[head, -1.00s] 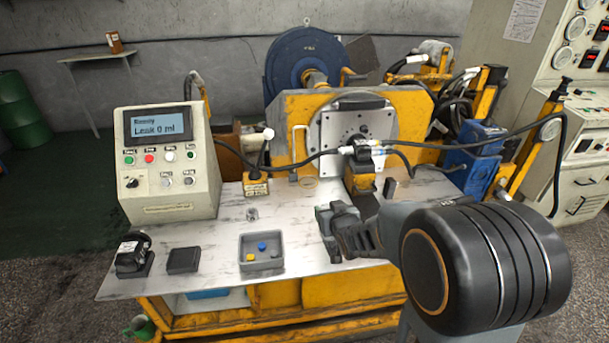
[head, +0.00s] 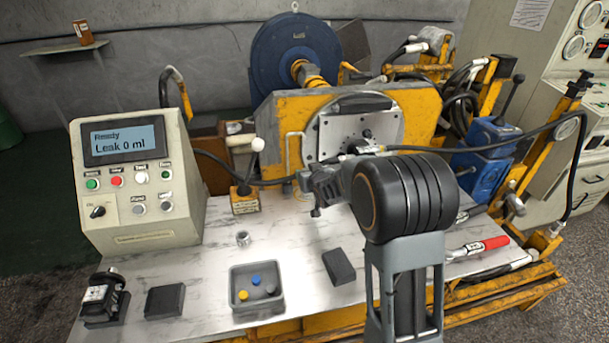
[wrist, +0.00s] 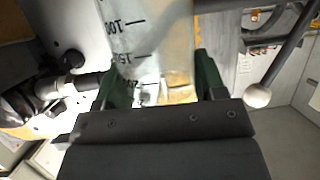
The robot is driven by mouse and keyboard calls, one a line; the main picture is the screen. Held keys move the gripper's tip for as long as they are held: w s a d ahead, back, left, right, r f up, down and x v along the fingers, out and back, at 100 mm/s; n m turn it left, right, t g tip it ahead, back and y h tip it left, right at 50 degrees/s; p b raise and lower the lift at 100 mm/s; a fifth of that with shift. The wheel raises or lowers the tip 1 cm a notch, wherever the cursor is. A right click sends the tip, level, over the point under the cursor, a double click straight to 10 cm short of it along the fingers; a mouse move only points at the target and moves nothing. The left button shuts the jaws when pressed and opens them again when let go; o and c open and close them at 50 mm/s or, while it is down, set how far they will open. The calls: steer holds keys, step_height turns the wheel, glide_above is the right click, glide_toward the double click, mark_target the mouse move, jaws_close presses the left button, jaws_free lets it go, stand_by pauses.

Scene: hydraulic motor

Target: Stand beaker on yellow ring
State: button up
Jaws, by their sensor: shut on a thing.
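My gripper (head: 318,188) is over the back part of the bench, in front of the yellow motor stand. In the wrist view it is shut on a clear beaker (wrist: 150,38) with black volume marks, held between its green finger pads. The marks read upside down in this view, and the view itself looks inverted, so the beaker appears roughly upright. In the head view the beaker is mostly hidden by my gripper. I cannot clearly make out the yellow ring or whether the beaker touches anything below.
A lever with a white knob (head: 258,144) stands just left of my gripper; its knob shows in the wrist view (wrist: 257,96). The control box (head: 135,180) reads "Leak 0 ml". A grey tray (head: 257,305), a dark block (head: 339,266) and a small metal part (head: 243,239) are in front.

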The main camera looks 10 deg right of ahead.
steer(key=w, duration=0.8)
steer(key=f, duration=0.4)
steer(key=w+f, duration=0.1)
steer(key=f, duration=0.2)
steer(key=shift+s, duration=0.1)
steer(key=shift+f, duration=0.2)
steer(key=o, duration=0.9)
steer(key=shift+c, duration=0.2)
steer(key=shift+r, duration=0.15)
